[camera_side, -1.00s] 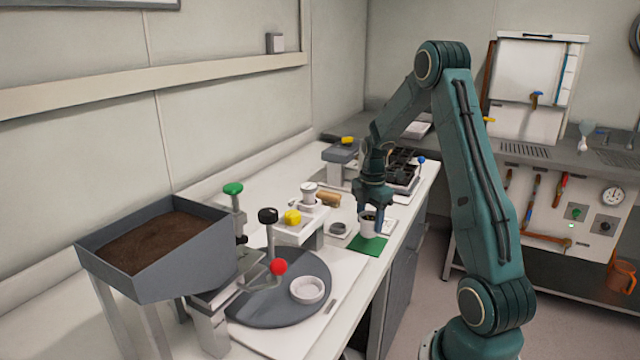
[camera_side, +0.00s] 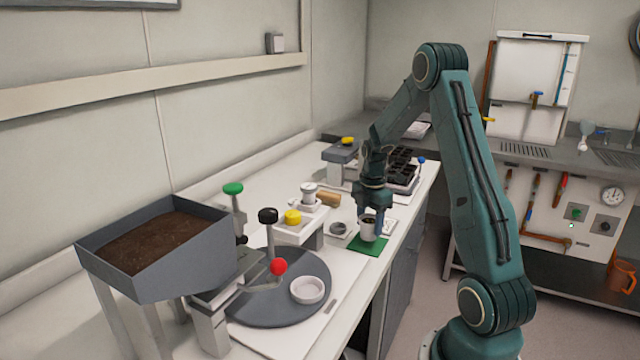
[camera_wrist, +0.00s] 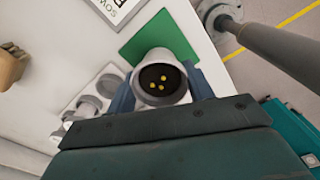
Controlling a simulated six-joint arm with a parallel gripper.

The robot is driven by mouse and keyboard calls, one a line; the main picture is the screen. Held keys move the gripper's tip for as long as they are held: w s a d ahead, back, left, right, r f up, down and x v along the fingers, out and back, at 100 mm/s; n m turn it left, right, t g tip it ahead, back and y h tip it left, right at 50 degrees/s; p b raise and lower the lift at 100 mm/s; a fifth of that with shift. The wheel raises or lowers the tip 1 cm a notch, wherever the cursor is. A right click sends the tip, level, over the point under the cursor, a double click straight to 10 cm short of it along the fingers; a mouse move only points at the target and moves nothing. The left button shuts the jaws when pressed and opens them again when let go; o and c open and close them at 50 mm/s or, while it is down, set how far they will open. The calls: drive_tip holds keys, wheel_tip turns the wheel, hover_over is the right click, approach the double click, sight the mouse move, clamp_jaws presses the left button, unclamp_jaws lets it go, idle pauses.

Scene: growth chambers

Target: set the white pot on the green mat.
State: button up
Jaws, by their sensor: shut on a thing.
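The white pot (camera_side: 369,230) holds dark soil, with several yellow seeds on it in the wrist view (camera_wrist: 161,83). My gripper (camera_side: 371,214) is shut on the pot, with one finger on each side of it in the wrist view (camera_wrist: 161,95). The pot is upright over the green mat (camera_side: 367,247). Its base looks at or very near the mat, but I cannot tell whether it touches. The mat also shows beyond the pot in the wrist view (camera_wrist: 178,42), partly hidden by it.
A small grey dish (camera_side: 339,229) stands just left of the mat. Black seedling trays (camera_side: 402,168) are behind my gripper. A grey turntable (camera_side: 290,310) with a white dish (camera_side: 307,290) and a soil hopper (camera_side: 150,245) are nearer the side camera. The bench edge is close on the right.

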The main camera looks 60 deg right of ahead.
drive_tip(key=shift+f, duration=0.95)
idle(0.8)
drive_tip(key=o, duration=1.1)
drive_tip(key=shift+r, duration=4.25)
